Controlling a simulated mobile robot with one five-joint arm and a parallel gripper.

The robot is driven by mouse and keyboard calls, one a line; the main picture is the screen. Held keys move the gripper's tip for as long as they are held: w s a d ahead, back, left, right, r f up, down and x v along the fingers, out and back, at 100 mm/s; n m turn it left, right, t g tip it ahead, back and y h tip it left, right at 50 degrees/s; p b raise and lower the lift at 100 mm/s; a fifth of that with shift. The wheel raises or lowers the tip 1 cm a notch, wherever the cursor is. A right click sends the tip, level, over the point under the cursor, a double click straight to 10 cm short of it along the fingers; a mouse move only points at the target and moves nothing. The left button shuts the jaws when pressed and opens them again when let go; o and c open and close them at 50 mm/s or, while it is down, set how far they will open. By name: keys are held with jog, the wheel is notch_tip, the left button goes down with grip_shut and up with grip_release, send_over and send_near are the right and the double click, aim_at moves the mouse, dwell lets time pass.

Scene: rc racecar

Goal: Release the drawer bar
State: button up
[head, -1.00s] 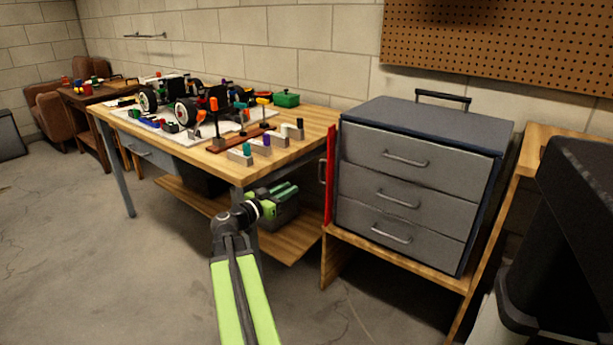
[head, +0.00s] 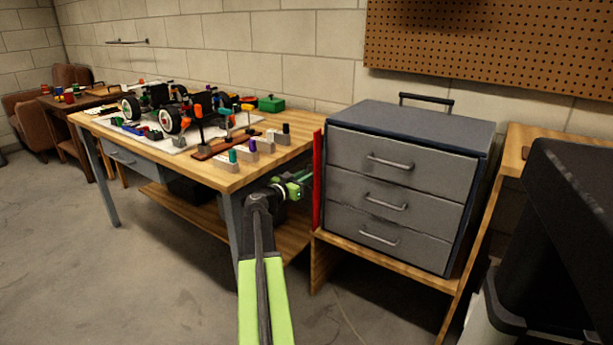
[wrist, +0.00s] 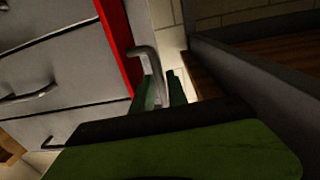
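A tall red bar (head: 318,180) stands upright along the left side of a grey three-drawer cabinet (head: 408,165). In the wrist view the red bar (wrist: 118,45) runs beside the drawer fronts, and a bent metal handle (wrist: 153,62) sticks out from its side. My gripper (head: 306,183) is at the bar's left side, at the handle's height. In the wrist view my gripper (wrist: 163,90) has its two green fingers apart, one on each side of the handle's lower part. Firm contact with the handle cannot be made out. All three drawers look shut.
A wooden workbench (head: 225,178) with a toy car (head: 165,105) and small blocks stands left of the cabinet. Its edge and leg are close to my arm. A dark bulky object (head: 570,230) stands at the right. The floor in front is clear.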

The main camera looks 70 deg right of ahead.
jog(key=shift+s+d, duration=0.1)
jog(key=shift+d, duration=0.3)
grip_shut()
jog(key=shift+d+m+g+y, duration=0.15)
jog(key=shift+m+g+y, duration=0.35)
jog(key=shift+g, duration=0.4)
